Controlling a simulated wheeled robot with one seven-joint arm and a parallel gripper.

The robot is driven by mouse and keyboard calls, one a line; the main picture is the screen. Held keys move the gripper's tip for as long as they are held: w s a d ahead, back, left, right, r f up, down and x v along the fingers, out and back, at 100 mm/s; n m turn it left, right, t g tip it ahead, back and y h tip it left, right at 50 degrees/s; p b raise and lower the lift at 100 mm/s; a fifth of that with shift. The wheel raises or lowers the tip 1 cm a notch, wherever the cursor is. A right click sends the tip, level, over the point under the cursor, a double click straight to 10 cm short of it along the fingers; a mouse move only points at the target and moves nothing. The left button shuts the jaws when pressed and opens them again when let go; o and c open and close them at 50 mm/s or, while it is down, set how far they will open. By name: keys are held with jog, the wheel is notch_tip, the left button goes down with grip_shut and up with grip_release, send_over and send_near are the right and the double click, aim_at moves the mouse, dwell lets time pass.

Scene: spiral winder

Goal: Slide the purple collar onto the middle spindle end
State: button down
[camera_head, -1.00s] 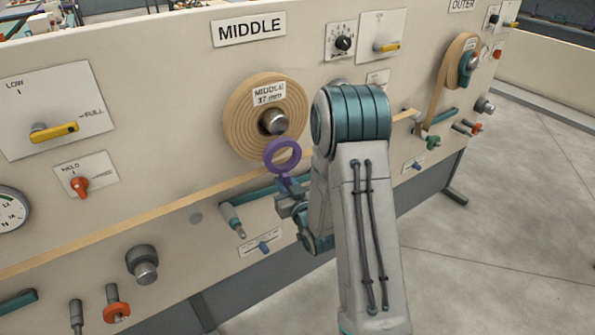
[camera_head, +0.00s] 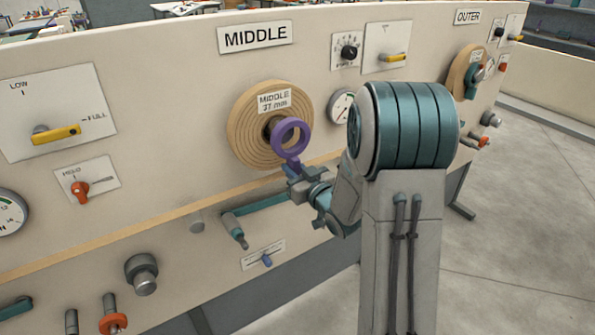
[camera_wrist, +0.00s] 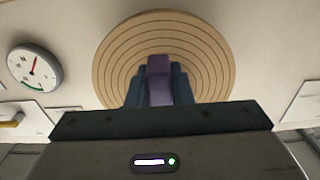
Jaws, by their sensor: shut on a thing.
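The purple collar (camera_head: 304,142) is a ring with a short handle below it. My gripper (camera_head: 292,169) is shut on that handle and holds the ring upright in front of the middle wooden disc (camera_head: 243,133). The middle spindle end (camera_head: 271,126) shows as a dark piece just left of and behind the ring, mostly covered by it. I cannot tell whether the ring touches or surrounds any of it. In the wrist view the purple handle (camera_wrist: 159,78) is between my dark fingers (camera_wrist: 159,90), in front of the wooden disc (camera_wrist: 112,72); the spindle is hidden there.
A gauge (camera_head: 342,106) is right of the disc, close to my arm. Below are a teal lever (camera_head: 234,229) and a small blue slider (camera_head: 266,260). A yellow lever (camera_head: 57,133) and orange knob (camera_head: 80,189) are at left. The panel between is bare.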

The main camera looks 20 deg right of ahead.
aim_at(282, 159)
jog(key=x, duration=0.3)
jog(key=p+x, duration=0.1)
jog(key=x, duration=0.2)
jog(key=shift+f+p, duration=0.2)
jog(key=shift+p, duration=0.1)
